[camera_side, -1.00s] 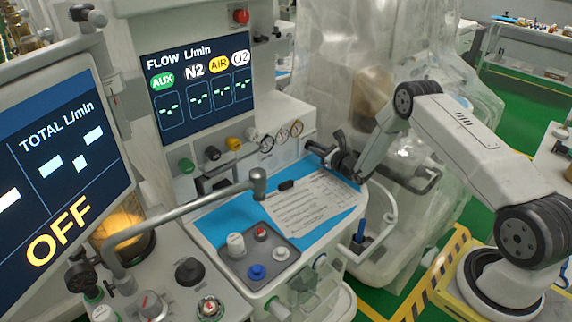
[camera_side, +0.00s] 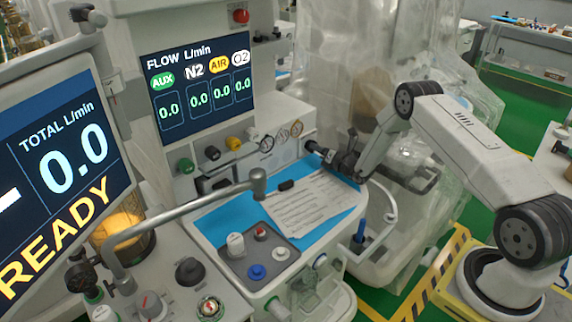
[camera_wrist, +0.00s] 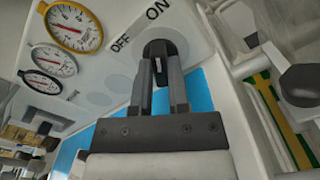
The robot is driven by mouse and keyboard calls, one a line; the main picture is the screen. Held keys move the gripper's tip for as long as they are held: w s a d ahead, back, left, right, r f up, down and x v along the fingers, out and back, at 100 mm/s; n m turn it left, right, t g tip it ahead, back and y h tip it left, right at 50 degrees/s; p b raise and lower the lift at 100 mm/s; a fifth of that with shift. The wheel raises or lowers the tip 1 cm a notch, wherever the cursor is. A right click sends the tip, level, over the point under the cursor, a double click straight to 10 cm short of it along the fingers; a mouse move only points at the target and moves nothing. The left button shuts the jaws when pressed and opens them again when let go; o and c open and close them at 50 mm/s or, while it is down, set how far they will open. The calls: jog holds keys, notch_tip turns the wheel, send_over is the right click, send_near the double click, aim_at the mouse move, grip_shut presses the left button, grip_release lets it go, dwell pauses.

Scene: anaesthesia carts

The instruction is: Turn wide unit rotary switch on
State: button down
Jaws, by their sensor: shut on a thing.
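The rotary switch (camera_wrist: 158,46) is a dark round knob on a pale panel in the wrist view, with OFF printed to its upper left and ON above it. My gripper (camera_wrist: 161,72) is shut on the knob, one finger on each side. In the side view my gripper (camera_side: 338,160) reaches the right end of the gauge panel, and the knob is small and partly hidden by it. The big left screen (camera_side: 55,165) reads TOTAL L/min 0.0 and READY. The flow screen (camera_side: 200,88) shows 0.0 under AUX, N2, AIR and O2.
Round gauges (camera_wrist: 70,28) sit left of the switch in the wrist view. Below the panel is a blue worktop (camera_side: 225,222) with a paper sheet (camera_side: 312,200). A metal arm (camera_side: 185,208) crosses in front, and a plastic-draped unit (camera_side: 340,70) stands behind.

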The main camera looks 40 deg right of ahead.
dwell(0.3)
jog(key=c, duration=0.6)
grip_release()
jog(key=shift+s, duration=0.1)
jog(key=shift+s, duration=3.8)
